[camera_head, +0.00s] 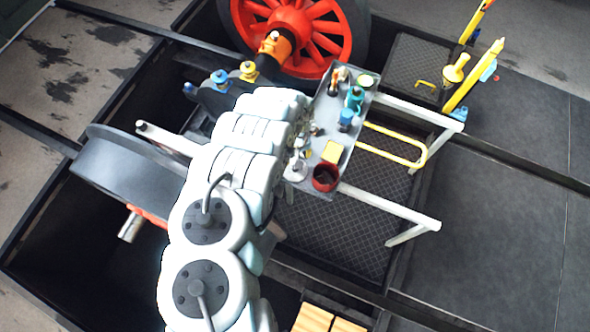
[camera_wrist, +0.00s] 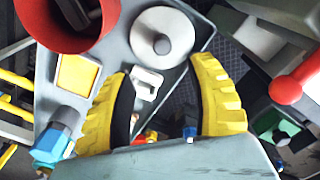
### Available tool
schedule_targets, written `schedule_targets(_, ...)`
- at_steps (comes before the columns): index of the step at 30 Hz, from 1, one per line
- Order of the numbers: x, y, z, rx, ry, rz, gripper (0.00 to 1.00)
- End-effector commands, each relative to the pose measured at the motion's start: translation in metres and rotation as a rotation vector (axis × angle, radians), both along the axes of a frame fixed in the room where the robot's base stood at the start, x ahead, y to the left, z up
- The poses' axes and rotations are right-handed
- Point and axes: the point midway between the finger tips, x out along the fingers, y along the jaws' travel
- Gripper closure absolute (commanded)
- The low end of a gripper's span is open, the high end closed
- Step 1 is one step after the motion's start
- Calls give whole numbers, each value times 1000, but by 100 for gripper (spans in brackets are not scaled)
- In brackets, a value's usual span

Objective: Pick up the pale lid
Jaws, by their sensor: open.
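The pale lid (camera_wrist: 150,22) is a round, light grey disc with a darker knob at its centre. It lies on a grey tray (camera_wrist: 117,42) near the tray's edge, at the top middle of the wrist view. In the head view the lid (camera_head: 296,171) shows at the near left end of the tray, beside my arm. My gripper (camera_wrist: 161,69) has two yellow fingers spread wide, with nothing held between them. The lid is beyond the fingertips, apart from them. In the head view my arm largely hides the gripper.
A red pot (camera_head: 325,178) stands right of the lid in the head view. A yellow square block (camera_head: 332,152), a blue item (camera_head: 346,118) and several small objects share the tray. A small white bracket (camera_wrist: 147,83) lies between the fingers and lid.

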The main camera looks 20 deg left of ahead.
Motion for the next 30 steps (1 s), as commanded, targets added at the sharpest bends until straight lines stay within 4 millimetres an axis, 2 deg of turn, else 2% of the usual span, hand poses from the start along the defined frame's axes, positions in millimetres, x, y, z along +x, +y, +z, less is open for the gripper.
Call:
schedule_targets(1, -1, -1, -9, -2, 1, 1, 43)
schedule_targets(6, -1, -1, -28, -1, 1, 1, 43)
schedule_targets(20, -1, 0, -48, -1, 1, 1, 43)
schedule_targets(30, -3, 2, -84, -2, 2, 1, 43)
